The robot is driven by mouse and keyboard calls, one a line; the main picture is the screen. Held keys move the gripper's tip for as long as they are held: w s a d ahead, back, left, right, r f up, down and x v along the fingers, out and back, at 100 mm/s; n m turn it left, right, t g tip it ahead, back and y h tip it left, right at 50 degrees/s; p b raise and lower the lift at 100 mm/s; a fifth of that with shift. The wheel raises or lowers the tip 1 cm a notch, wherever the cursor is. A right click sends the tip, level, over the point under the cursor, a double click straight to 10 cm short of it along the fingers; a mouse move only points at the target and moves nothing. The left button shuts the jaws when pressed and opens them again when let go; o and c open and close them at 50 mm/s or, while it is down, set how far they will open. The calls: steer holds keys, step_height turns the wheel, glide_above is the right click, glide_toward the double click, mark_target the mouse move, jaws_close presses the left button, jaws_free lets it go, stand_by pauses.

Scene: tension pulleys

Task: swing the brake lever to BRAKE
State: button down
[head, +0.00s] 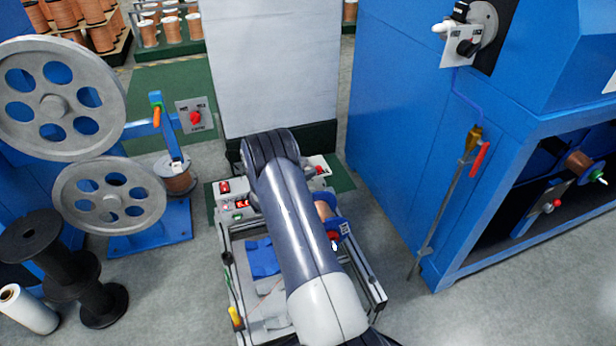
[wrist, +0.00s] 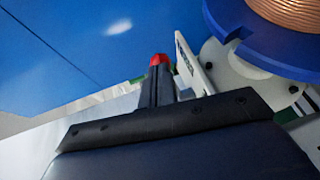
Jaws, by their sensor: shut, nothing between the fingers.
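In the wrist view my gripper (wrist: 156,82) is shut and empty, its dark fingers pointing up the picture. A red knob (wrist: 158,59), which looks like the brake lever's end, shows just beyond the fingertips; I cannot tell whether they touch. Right of it stands a pale label plate (wrist: 188,62), seen nearly edge-on, its text unreadable. In the head view a small red knob (head: 333,236) shows beside the blue-flanged copper spool (head: 325,208); the lever's shaft and its angle are not clear.
The copper spool with its blue flange (wrist: 285,55) fills the wrist view's upper right, close to the fingers. A blue machine (head: 400,130) stands right of the metal frame (head: 375,290). Large grey pulleys (head: 55,105) stand left. Floor is open between frame and machine.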

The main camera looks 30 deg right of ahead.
steer(key=b, duration=0.1)
steer(key=d, duration=0.1)
steer(key=b, duration=0.1)
steer(key=shift+s+d+f+b, duration=0.25)
steer(key=shift+s+d+b, duration=0.05)
steer(key=shift+d, duration=0.1)
steer(key=shift+d+r, duration=0.2)
steer(key=shift+r, duration=0.05)
